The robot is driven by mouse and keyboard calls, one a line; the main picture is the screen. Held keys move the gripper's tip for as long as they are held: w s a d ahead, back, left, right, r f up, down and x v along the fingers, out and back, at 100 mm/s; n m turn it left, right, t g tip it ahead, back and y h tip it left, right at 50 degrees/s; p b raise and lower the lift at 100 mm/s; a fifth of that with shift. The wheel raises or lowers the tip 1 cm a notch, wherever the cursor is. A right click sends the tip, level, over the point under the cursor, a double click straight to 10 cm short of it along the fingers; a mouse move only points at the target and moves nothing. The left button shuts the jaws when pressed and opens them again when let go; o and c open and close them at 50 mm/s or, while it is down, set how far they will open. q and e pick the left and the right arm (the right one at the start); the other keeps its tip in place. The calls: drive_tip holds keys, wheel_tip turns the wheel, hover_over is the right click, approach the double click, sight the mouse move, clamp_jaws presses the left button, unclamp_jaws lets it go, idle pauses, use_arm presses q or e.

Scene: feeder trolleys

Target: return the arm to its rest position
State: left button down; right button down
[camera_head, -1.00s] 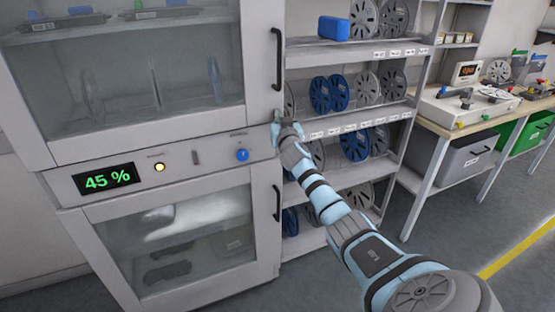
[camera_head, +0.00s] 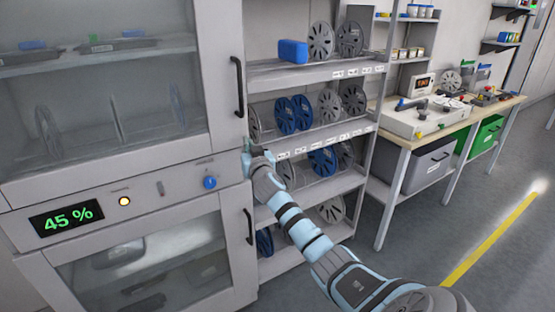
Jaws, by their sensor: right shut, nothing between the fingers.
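My right arm reaches up from the bottom right of the head view. Its gripper (camera_head: 247,151) is small and partly hidden behind its own wrist. It is shut and empty, in front of the right edge of the grey cabinet (camera_head: 110,205), below the upper door handle (camera_head: 238,87). I cannot tell whether it touches the cabinet. Both cabinet doors look closed. My left arm and gripper are not in view.
A shelf rack (camera_head: 300,142) with grey and blue reels stands right of the cabinet. A blue box (camera_head: 293,51) sits on its upper shelf. A workbench (camera_head: 412,141) with devices and bins stands further right. The floor (camera_head: 470,215) at the right is open, with a yellow line.

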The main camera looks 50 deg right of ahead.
drive_tip(key=s+a, duration=0.2)
drive_tip(key=s, duration=0.8)
drive_tip(key=shift+a, duration=0.4)
wheel_tip(320, 180, down, 25)
drive_tip(key=s+d+n+g+y, duration=0.1)
drive_tip(key=s+n+g+y, duration=0.25)
drive_tip(key=n, duration=0.25)
drive_tip(key=s+a+f+n+g+y, duration=0.1)
drive_tip(key=s+a+f+g, duration=0.1)
drive_tip(key=s+f, duration=0.45)
drive_tip(key=s+a+f+g, duration=0.2)
drive_tip(key=s+f, duration=0.1)
drive_tip(key=f, duration=0.7)
drive_tip(key=s+a+f+g+y, duration=0.25)
drive_tip(key=s+a+f, duration=0.45)
drive_tip(key=s+f, duration=0.5)
drive_tip(key=s+a+f+g, duration=0.1)
drive_tip(key=s+a+f, duration=0.1)
drive_tip(key=s+a, duration=0.2)
drive_tip(key=s+a+f+g, duration=0.2)
drive_tip(key=s+a, duration=0.2)
drive_tip(key=s, duration=0.7)
drive_tip(key=s+a+f+g+y, duration=0.1)
drive_tip(key=s+a, duration=0.3)
drive_tip(key=s, duration=0.4)
drive_tip(key=shift+a+f+m, duration=0.4)
drive_tip(key=shift+f, duration=0.3)
